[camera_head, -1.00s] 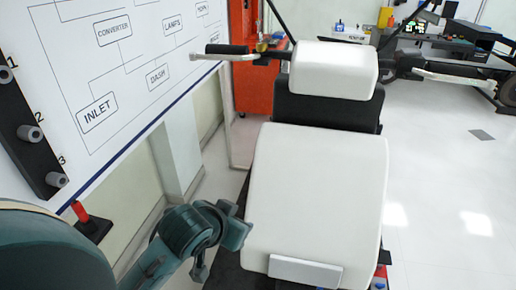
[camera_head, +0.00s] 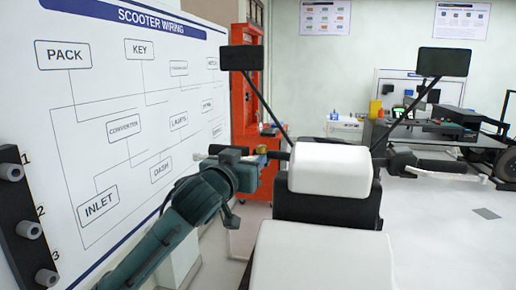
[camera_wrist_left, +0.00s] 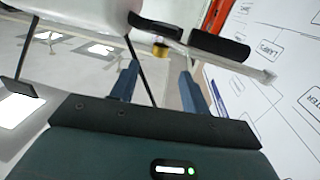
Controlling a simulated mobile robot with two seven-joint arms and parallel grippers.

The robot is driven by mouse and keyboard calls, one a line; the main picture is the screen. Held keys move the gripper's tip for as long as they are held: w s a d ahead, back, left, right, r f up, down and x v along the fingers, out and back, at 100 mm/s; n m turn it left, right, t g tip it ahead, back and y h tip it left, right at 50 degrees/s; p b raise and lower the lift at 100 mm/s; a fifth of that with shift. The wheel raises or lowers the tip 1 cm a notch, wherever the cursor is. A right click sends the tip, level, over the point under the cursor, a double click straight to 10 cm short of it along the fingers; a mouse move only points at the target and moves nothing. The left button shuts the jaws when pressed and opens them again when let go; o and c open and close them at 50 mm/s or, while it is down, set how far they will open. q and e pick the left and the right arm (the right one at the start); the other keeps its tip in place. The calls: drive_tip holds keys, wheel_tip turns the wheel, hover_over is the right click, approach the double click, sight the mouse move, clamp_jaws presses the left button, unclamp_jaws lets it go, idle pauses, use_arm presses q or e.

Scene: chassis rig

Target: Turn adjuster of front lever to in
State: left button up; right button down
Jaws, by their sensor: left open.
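The front lever (camera_wrist_left: 225,64) is a silver bar beside the black handlebar grip (camera_wrist_left: 215,45) in the left wrist view. A gold round adjuster (camera_wrist_left: 160,49) sits at the lever's inner end. In the head view, the black grip (camera_head: 228,149) and lever tip (camera_head: 199,156) show at the left handlebar end, and the adjuster (camera_head: 261,149) is small there. My left gripper (camera_wrist_left: 159,80) is open and empty, its two blue fingers apart. It points toward the handlebar, with the adjuster seen between and beyond the fingertips. The adjuster's setting is too small to read. My right gripper is out of view.
The white scooter body (camera_head: 330,168) with two mirrors stands just right of the arm. A wiring board (camera_head: 140,130) is close on the left, with a black peg rack (camera_head: 28,225). An orange cabinet (camera_head: 246,80) stands behind. Open floor lies at the right.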

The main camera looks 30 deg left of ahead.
sight(259, 150)
use_arm(q)
drive_tip(key=w, duration=0.2)
drive_tip(key=w+p, duration=0.1)
drive_tip(key=w, duration=0.4)
drive_tip(key=shift+a, duration=0.35)
drive_tip(key=shift+c, duration=0.3)
drive_tip(key=c, duration=0.9)
drive_tip(key=shift+a+h, duration=0.1)
drive_tip(key=shift+h, duration=0.2)
